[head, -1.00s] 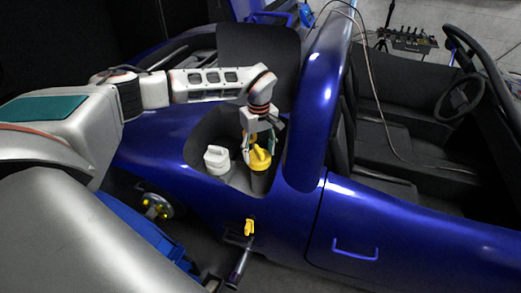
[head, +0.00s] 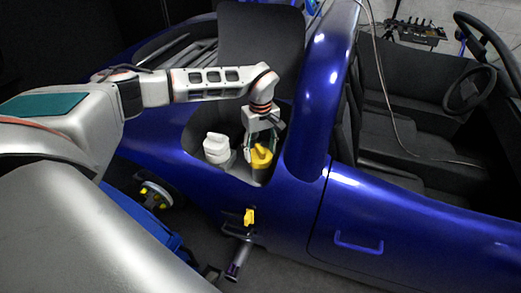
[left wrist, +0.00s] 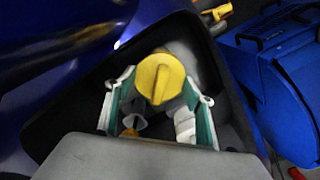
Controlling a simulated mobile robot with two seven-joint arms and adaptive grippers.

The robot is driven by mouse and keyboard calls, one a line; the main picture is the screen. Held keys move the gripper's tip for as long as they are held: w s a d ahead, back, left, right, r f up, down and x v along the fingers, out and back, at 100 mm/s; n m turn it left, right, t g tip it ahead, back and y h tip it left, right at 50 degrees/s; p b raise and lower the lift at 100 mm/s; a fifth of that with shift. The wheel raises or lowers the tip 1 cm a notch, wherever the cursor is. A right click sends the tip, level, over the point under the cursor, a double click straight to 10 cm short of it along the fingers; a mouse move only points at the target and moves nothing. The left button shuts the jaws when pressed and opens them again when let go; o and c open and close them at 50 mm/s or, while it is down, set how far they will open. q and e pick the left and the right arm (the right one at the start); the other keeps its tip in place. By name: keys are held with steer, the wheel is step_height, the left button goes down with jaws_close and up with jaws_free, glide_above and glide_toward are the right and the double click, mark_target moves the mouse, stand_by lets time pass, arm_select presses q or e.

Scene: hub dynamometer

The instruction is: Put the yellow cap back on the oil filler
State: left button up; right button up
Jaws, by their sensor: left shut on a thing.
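The yellow cap (head: 261,154) is in the recess in the blue car body, over a dark filler neck (head: 259,176). My left gripper (head: 262,146) points down from above and is shut on the cap. In the left wrist view the round cap with its raised grip bar (left wrist: 160,77) lies between the green-lined fingers of the left gripper (left wrist: 160,104). The cap hides the neck's mouth, and I cannot tell whether they touch. My right gripper is not in view.
A white cap (head: 216,147) stands in the same recess, left of the yellow one. The blue roll-bar fairing (head: 322,100) rises close to the right of my gripper. A yellow handle (head: 249,217) sticks out of the car's side below. A blue case (left wrist: 280,75) shows in the wrist view.

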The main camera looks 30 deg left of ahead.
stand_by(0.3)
arm_select(q)
steer(key=shift+d+p, duration=0.1)
steer(key=shift+p, duration=0.25)
steer(key=shift+p, duration=0.3)
stand_by(0.8)
steer(key=shift+f, duration=0.6)
stand_by(0.4)
steer(key=o, duration=0.8)
